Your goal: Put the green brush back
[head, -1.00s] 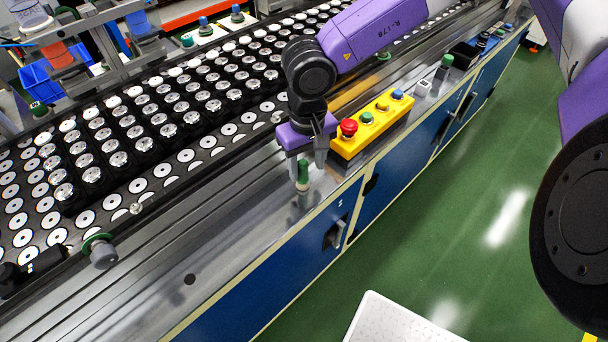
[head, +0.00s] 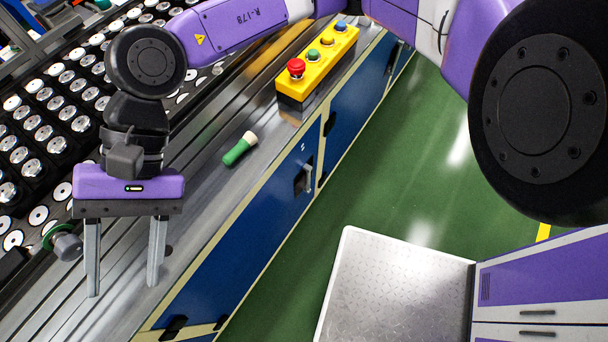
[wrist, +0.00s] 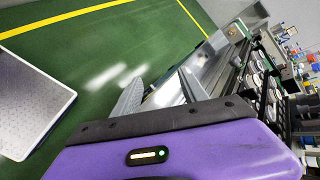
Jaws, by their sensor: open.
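The green brush (head: 240,150) has a green handle and a cream end. In the head view it appears to lie on the metal ledge of the bench, its cream end towards the upper right. My gripper (head: 122,288) is to the left of it and clearly apart from it. Its two grey fingers point down, spread wide, with nothing between them. In the wrist view my gripper (wrist: 160,92) is also open and empty, and I cannot make out the brush there.
A yellow button box (head: 318,62) with a red knob sits farther along the ledge. Black trays of silver round parts (head: 40,130) fill the bench behind my arm. A round knob (head: 68,246) is close behind my gripper. Green floor (head: 300,255) is open in front.

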